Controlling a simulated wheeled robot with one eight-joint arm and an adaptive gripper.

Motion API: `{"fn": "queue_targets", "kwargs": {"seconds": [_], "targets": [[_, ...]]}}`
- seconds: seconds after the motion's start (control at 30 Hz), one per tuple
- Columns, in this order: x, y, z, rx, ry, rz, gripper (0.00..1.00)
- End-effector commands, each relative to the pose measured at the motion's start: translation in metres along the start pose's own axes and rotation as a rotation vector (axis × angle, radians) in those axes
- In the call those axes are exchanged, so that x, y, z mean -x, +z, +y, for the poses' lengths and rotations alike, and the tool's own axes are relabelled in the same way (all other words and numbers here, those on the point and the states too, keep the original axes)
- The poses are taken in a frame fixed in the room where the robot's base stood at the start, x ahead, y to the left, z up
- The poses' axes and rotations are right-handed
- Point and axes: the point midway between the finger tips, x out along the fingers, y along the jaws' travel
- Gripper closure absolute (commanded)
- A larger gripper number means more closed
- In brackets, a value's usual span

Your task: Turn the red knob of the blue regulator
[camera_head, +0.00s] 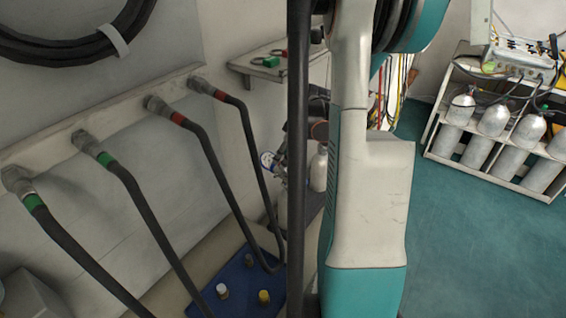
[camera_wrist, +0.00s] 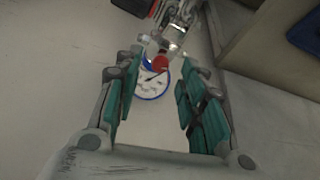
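In the wrist view, a red knob (camera_wrist: 160,63) shows beyond my fingers, roughly midway between them. A round white gauge with a blue rim (camera_wrist: 152,84) sits just below it in the picture, and a small blue part (camera_wrist: 148,62) shows left of the knob. Silver metal fittings (camera_wrist: 177,32) rise behind it. My gripper (camera_wrist: 154,90) is open, with its teal finger pads on either side of the gauge and nothing held. I cannot tell the exact gap to the knob. In the head view, a gauge (camera_head: 268,161) shows beside my arm, which hides much of that area.
Black hoses with green and red bands hang from a wall rail (camera_head: 112,116) at left in the head view. A blue tray (camera_head: 240,281) lies below them. A rack of grey cylinders (camera_head: 493,121) stands at right. Teal floor (camera_head: 470,240) is clear there.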

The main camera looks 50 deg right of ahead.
Motion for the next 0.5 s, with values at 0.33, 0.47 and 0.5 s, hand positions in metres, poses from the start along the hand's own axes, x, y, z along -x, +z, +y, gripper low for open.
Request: {"fn": "queue_targets", "kwargs": {"seconds": [0.33,0.47,0.5], "targets": [[-0.023,-0.001,0.0,0.001,0.0,0.0,0.63],[-0.023,-0.001,0.0,0.001,0.0,0.0,0.63],[-0.023,-0.001,0.0,0.001,0.0,0.0,0.63]]}}
